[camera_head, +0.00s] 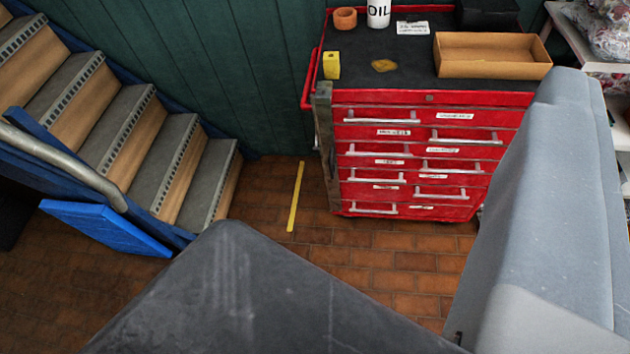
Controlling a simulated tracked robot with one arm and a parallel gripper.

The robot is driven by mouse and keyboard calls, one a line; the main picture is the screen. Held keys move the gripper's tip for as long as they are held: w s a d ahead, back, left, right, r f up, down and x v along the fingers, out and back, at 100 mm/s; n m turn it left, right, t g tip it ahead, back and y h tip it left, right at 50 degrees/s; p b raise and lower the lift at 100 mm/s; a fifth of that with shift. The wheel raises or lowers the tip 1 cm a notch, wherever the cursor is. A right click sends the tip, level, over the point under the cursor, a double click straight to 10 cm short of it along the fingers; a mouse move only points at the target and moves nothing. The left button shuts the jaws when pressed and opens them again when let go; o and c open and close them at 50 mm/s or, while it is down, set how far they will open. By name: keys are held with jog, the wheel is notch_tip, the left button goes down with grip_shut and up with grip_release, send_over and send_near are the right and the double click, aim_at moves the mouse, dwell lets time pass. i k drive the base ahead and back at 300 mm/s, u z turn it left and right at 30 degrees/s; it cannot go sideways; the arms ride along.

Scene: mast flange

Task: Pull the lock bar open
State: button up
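The lock bar (327,150) looks like a narrow, upright, grey-brown bar. It stands along the left front edge of a red tool cabinet (480,99), in front of the left ends of the drawers. The bar runs from the cabinet's top edge down to near the floor. It looks closed against the cabinet front. The cabinet has several drawers with silver handles and white labels. My gripper's fingers are not in view. Large grey parts of my own body fill the bottom middle and the right, and hide part of the cabinet's right side.
On the cabinet top are a cardboard tray (492,73), an oil can (379,13), a yellow block (331,66) and a small brown pot (345,19). Stairs (125,130) with a blue side stand left. Brown tiled floor (270,200) with a yellow strip (296,197) is clear between.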

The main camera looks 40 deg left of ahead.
aim_at(322, 113)
jog(key=u, duration=0.3)
jog(key=k, duration=0.1)
jog(key=u, duration=0.6)
jog(key=i, duration=1.05)
jog(key=z, duration=1.55)
jog(key=k, duration=1.3)
jog(key=u, duration=0.85)
